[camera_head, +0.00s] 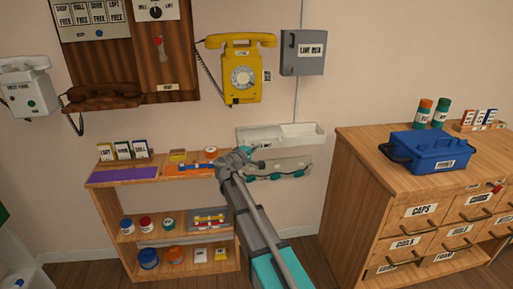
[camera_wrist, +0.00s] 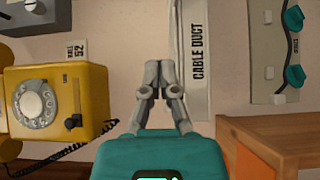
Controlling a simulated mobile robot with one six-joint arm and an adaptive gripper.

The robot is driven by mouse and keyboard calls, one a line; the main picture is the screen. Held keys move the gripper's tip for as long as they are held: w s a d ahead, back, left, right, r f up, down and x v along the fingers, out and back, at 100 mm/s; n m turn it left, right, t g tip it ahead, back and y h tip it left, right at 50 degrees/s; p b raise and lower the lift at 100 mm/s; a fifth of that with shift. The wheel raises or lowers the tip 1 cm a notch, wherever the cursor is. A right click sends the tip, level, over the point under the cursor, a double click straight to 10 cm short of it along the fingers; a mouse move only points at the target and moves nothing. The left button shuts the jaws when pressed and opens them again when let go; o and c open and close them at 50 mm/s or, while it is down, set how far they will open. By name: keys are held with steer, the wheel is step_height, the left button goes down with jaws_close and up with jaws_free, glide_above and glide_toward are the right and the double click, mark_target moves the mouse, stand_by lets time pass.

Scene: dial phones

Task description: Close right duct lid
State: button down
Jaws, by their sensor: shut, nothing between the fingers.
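The cable duct (camera_head: 318,143) is a pale, open-topped trough on the wall below the yellow phone. The wrist view shows its pale front labelled CABLE DUCT (camera_wrist: 198,55), turned on its side. Inner pale surfaces (camera_head: 300,131) show at its top, but I cannot clearly tell the right lid from the trough. My gripper (camera_head: 246,157) is in front of the duct's left part and hides some of it.
A panel with teal plugs and a cable (camera_head: 275,168) is under the duct. A wooden shelf (camera_head: 100,180) stands at left, close to my arm. A wooden drawer cabinet (camera_head: 350,150) stands at right. The yellow phone (camera_head: 240,75) and a grey box (camera_head: 303,58) hang above.

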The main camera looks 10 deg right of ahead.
glide_toward(277, 137)
steer(key=w, duration=0.1)
steer(key=w+d+r, duration=0.2)
steer(key=shift+w, duration=0.15)
steer(key=d, duration=0.2)
steer(key=shift+d, duration=1.05)
